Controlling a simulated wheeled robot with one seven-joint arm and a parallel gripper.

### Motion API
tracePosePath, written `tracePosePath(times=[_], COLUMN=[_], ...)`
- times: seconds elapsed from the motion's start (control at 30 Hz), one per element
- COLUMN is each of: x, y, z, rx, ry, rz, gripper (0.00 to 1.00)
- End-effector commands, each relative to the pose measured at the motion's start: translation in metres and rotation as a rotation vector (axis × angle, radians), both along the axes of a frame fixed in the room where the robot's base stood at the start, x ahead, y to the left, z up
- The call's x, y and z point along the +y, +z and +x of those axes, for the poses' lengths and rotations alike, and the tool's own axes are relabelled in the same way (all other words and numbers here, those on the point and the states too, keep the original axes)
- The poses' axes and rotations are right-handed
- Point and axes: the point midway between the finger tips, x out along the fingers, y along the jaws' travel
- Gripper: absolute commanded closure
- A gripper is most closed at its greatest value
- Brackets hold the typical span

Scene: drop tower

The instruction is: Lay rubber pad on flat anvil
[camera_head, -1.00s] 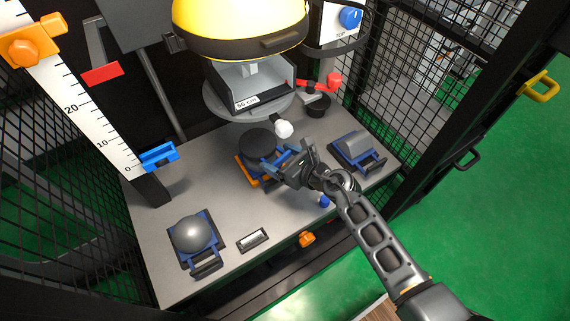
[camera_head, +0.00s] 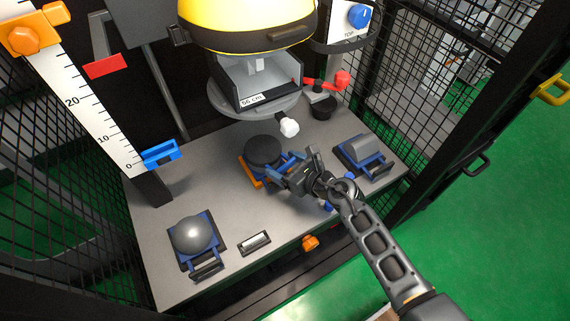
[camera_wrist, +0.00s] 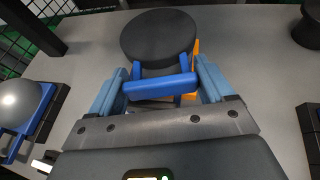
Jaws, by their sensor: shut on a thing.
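The rubber pad (camera_head: 264,150) is a thick black disc in the middle of the table. It also shows in the wrist view (camera_wrist: 158,36), flat and just beyond my fingertips, with a blue bar (camera_wrist: 160,87) at its near side. My gripper (camera_head: 291,167) reaches in from the right and is shut on this blue bar; its fingers show in the wrist view (camera_wrist: 160,85). The flat anvil lies under the disc and is mostly hidden; only blue and orange edges (camera_head: 249,173) show. Whether the disc touches it cannot be told.
A domed anvil (camera_head: 190,234) stands front left and a rounded-bar anvil (camera_head: 361,150) to the right. The yellow-topped drop carriage (camera_head: 249,20) hangs close above and behind.

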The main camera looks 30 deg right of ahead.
Motion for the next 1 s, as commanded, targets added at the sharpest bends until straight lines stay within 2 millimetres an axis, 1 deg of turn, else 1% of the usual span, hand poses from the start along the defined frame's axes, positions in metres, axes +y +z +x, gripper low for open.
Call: tracePosePath(times=[0.27,0.3,0.47,0.67,0.77,0.87,1.0], x=[0.0,0.0,0.0,0.0,-0.001,-0.004,-0.009], y=[0.0,0.0,0.0,-0.002,0.001,0.006,0.015], z=[0.001,0.001,0.001,-0.001,-0.005,-0.015,-0.037], rx=[-0.002,-0.002,-0.002,0.001,0.001,0.002,0.001], ry=[-0.001,-0.001,0.0,0.0,0.0,0.0,-0.001], rz=[0.0,0.0,0.0,0.0,0.001,0.0,0.0], gripper=[0.64,0.15,0.0,0.0,0.0,0.0,0.0])
